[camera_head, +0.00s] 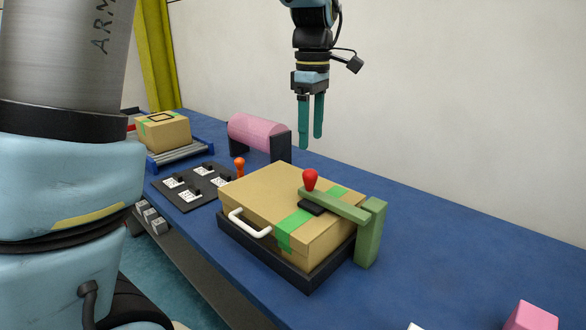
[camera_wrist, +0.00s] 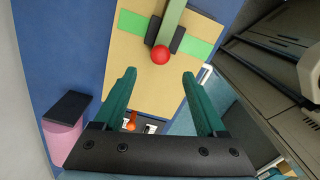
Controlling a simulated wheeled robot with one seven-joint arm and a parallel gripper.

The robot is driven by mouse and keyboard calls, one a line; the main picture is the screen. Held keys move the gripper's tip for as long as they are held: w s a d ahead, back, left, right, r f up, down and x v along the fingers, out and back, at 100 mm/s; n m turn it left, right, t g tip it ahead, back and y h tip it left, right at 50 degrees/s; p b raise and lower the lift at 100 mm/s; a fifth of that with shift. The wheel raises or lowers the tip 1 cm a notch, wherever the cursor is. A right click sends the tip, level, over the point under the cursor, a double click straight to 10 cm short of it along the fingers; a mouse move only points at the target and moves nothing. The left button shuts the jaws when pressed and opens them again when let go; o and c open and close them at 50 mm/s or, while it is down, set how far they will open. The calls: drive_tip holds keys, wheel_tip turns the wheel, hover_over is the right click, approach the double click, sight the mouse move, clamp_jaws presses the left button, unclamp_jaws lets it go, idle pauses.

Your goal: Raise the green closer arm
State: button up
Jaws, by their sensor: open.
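The green closer arm (camera_head: 340,205) reaches from a green post (camera_head: 369,236) over a tan box (camera_head: 262,203) on the blue table. It lies about level, with a red ball knob (camera_head: 310,180) on its free end and a black pad (camera_head: 312,208) under it on the lid. My gripper (camera_head: 310,145) is open and empty, pointing down, high above the table and apart from the knob. In the wrist view the red knob (camera_wrist: 160,55) and the green arm (camera_wrist: 172,18) appear beyond the teal fingertips (camera_wrist: 158,75), roughly between them.
The box has a white handle (camera_head: 250,223) and sits in a dark tray (camera_head: 309,280). A pink cylinder (camera_head: 257,130), an orange-knobbed lever (camera_head: 239,165), a black switch panel (camera_head: 198,187) and another box (camera_head: 163,131) stand further left. A pink block (camera_head: 531,316) is at the lower right. Blue table (camera_head: 450,250) is clear on the right.

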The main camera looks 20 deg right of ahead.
sight(310, 170)
wheel_tip(310, 170, down, 10)
drive_tip(key=shift+f+p, duration=0.15)
drive_tip(key=shift+p, duration=0.9)
clamp_jaws()
idle(0.8)
